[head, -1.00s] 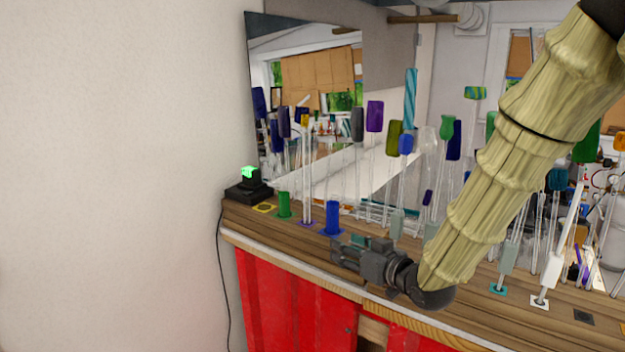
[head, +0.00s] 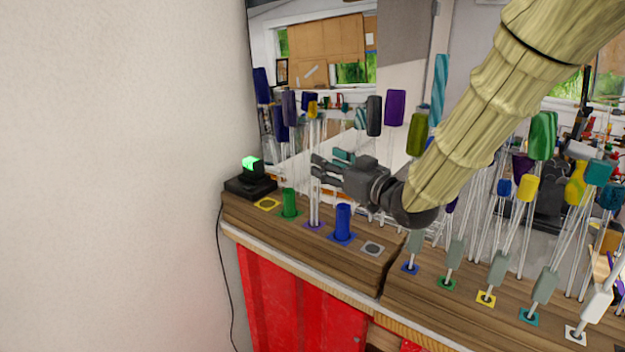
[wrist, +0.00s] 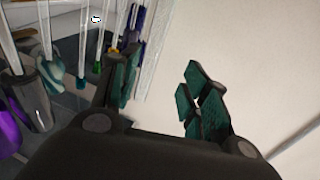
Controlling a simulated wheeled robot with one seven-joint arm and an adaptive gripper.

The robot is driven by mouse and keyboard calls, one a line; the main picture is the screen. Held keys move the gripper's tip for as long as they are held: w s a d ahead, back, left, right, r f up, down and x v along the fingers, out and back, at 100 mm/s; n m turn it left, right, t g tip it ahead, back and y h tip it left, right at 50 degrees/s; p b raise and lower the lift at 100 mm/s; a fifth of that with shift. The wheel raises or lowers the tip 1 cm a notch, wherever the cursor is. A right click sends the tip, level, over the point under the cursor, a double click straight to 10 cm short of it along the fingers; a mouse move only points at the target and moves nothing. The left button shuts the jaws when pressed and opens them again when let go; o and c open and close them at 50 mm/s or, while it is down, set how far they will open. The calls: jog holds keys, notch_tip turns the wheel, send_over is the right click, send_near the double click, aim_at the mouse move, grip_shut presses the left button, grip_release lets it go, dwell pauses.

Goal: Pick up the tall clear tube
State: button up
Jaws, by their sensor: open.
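The tall clear tube (head: 315,208) stands upright on a small purple square, between a short green piece and a short blue piece. My gripper (head: 318,165) is at its upper part in the head view, fingers pointing left, and hides some of it. In the wrist view my gripper (wrist: 160,88) is open, with teal-padded fingers apart. A pale clear upright shape (wrist: 154,45), which looks like the tube, shows beyond the gap between the fingers. I cannot tell whether the tube is between the fingers or touches them.
The short green piece (head: 289,204) and short blue piece (head: 343,223) stand close on either side. A black device with a green light (head: 250,182) is at the shelf's left end. Several capped rods stand to the right. A mirror (head: 400,45) backs the shelf.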

aim_at(315, 185)
jog(key=d+p+x, duration=0.1)
jog(key=p+x, duration=0.3)
jog(key=x, duration=0.3)
jog(key=shift+w+f, duration=0.3)
jog(key=shift+w, duration=0.15)
jog(key=shift+a, duration=0.1)
jog(key=shift+w, duration=0.1)
grip_shut()
